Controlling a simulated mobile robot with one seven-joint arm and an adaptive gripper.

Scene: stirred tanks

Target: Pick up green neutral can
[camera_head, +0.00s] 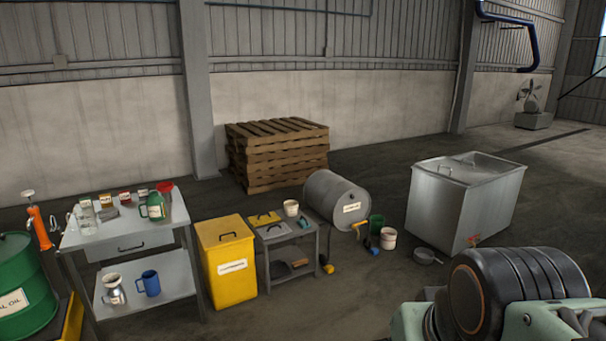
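A green can (155,207) with a handle and a pale label stands upright on the right part of the grey metal table's top (120,229), at the left of the head view. Its label is too small to read. A red container (165,189) stands close behind it. Part of my own arm fills the bottom right corner, far from the green can. My gripper's fingers do not show in this view.
Several small labelled jars (106,200) and a steel mug (88,224) share the tabletop. A blue jug (151,283) and a metal pitcher (115,291) stand on the lower shelf. A yellow bin (227,265) stands right of the table. Floor at front centre is clear.

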